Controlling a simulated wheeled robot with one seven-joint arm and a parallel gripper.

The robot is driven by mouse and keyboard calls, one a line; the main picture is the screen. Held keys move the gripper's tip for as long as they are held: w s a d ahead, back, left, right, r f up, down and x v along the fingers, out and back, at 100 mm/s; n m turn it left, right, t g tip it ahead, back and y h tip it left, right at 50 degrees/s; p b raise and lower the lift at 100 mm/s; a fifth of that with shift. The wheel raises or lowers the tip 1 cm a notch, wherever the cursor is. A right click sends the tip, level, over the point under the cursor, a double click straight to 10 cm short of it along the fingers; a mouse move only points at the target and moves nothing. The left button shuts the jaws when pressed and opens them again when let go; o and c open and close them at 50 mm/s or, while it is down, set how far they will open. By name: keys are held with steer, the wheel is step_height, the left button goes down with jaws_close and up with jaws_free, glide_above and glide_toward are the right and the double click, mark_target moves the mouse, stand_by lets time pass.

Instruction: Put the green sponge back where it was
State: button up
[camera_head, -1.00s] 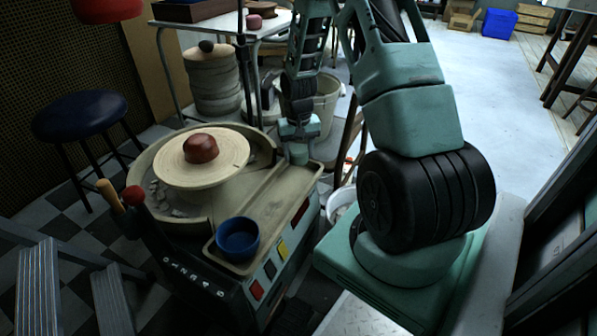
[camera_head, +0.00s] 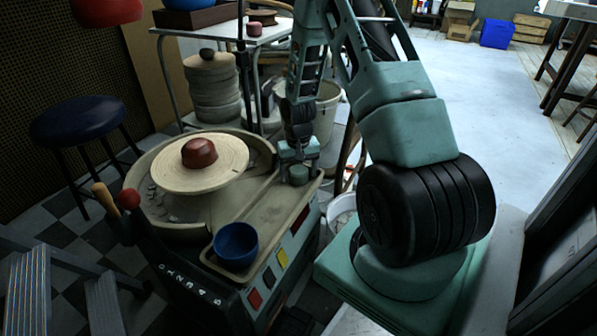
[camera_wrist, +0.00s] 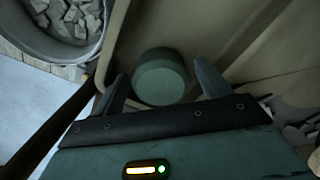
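The green sponge (camera_head: 298,174) is a short round block standing upright at the right end of the pottery wheel's tray (camera_head: 262,213). In the wrist view the sponge (camera_wrist: 160,78) sits between and just beyond the fingertips, with a small gap on each side. My gripper (camera_head: 298,155) is directly above the sponge in the head view, pointing down. In the wrist view my gripper (camera_wrist: 160,72) is open with its fingers spread. The sponge's underside is hidden, and I cannot tell exactly how it meets the tray.
A blue bowl (camera_head: 236,244) stands at the tray's near end. A red-brown lump (camera_head: 199,152) sits on the wheel's round bat (camera_head: 230,176). A bucket (camera_head: 327,100) is behind my gripper. In the wrist view, a container of grey chunks (camera_wrist: 85,18) is at upper left.

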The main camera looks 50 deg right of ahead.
mark_target(299, 170)
step_height(299, 170, up, 12)
steer(key=p, duration=0.5)
steer(key=s+a+r+n, duration=0.1)
steer(key=a+r+n, duration=0.35)
steer(key=a, duration=0.95)
steer(key=s+a+r+n, duration=0.1)
steer(key=a+r+n, duration=0.35)
steer(key=a, duration=0.95)
steer(key=s+a+r+n, duration=0.3)
steer(key=s+a, duration=0.3)
steer(key=s, duration=0.3)
steer(key=s+a+r+n, duration=0.2)
steer(key=s+a+r, duration=0.2)
steer(key=s+a, duration=0.3)
steer(key=shift+s+a+n+y, duration=0.3)
steer(key=shift+s+n, duration=0.1)
steer(key=shift+s, duration=0.7)
